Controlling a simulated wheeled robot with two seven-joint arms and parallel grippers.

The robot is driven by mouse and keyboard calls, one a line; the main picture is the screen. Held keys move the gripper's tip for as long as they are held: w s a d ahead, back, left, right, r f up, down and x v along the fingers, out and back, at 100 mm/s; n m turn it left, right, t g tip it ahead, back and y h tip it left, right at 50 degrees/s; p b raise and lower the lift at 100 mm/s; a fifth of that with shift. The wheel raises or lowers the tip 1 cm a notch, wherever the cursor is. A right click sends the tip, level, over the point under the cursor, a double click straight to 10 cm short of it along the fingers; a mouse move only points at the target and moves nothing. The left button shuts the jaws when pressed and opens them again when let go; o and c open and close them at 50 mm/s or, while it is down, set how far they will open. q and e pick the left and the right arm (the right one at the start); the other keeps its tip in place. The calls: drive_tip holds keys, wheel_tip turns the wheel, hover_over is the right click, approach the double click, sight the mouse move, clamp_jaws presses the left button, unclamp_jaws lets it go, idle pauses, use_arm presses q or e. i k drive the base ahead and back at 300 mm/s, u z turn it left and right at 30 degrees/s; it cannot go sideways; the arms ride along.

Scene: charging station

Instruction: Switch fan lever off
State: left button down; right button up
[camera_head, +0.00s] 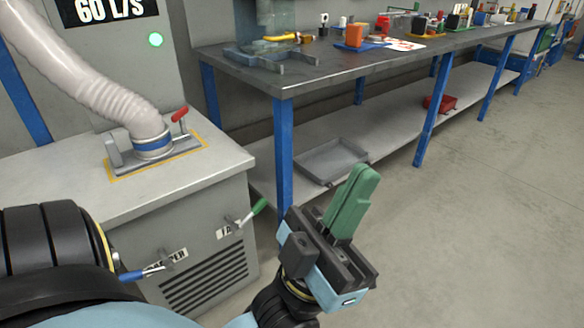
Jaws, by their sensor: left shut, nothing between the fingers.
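The fan lever (257,208) has a green handle and sits on the front of the grey cabinet, beside a partly hidden label. The handle points up and to the right, past the cabinet's corner. My left gripper (363,178) has green fingers, pressed together and empty. It is to the right of the fan lever in the picture, apart from it, with its fingers pointing up. My left arm comes in along the bottom and hides the lower front of the cabinet. My right gripper is not in view.
A blue-handled lever (140,274) is lower left on the same cabinet (70,180). A red-handled clamp (180,115) and a hose (80,75) are on its top. A workbench (310,76) with blue legs stands behind. The floor at right is clear.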

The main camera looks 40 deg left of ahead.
sight(236, 229)
drive_tip(key=u, duration=0.7)
drive_tip(key=i, duration=0.95)
drive_tip(key=u, duration=0.9)
